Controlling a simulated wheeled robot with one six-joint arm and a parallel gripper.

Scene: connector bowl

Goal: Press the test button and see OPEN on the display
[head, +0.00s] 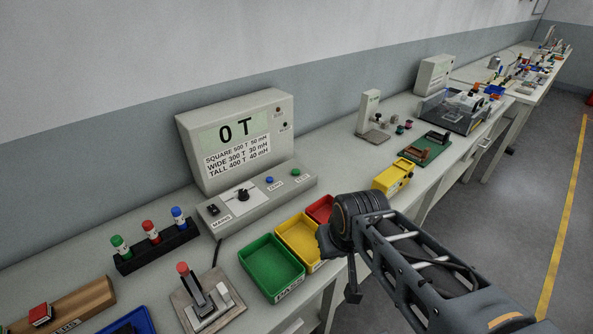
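The tester (240,140) is a beige box at the back of the bench, and its display (234,131) reads "0 T". A printed table below it lists SQUARE, WIDE and TALL values. Its sloped front panel (262,203) carries a blue button (269,180), a green button (295,173), a black knob (242,194) and a mains switch (213,210). The small button labels are too small to read surely. My gripper (338,265) is right of and in front of the panel, apart from the buttons. Its finger gap is not clear.
Green (271,267), yellow (299,239) and red (320,209) bins stand before the tester. A toggle clamp fixture (204,301) and a black rack (156,248) with three coloured pieces stand left. A yellow box (393,175) and a small stand (371,115) are right.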

